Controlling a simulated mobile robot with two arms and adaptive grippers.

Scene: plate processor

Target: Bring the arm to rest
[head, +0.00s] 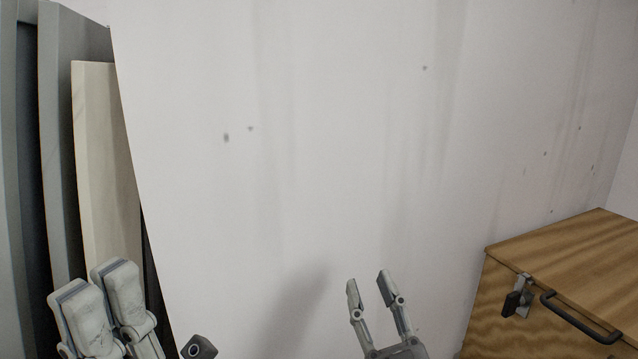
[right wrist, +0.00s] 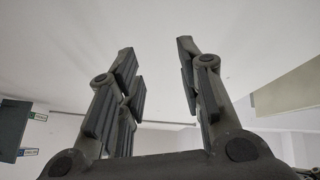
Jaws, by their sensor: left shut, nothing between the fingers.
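My left gripper (head: 92,284) is at the lower left of the head view, pointing up, with its fingers together and nothing between them. My right gripper (head: 368,284) is at the bottom, right of centre, pointing up. Its fingertips are apart with only the pale wall (head: 300,150) behind them. The right wrist view also shows this gripper (right wrist: 157,58) open and empty, with the ceiling beyond.
A wooden box (head: 560,255) with a metal latch (head: 519,296) and a dark handle (head: 580,318) stands at the right. Flat grey and cream panels (head: 98,160) stand upright at the left, behind my left gripper. Nothing shows between the two grippers except wall and a dark part at the bottom edge.

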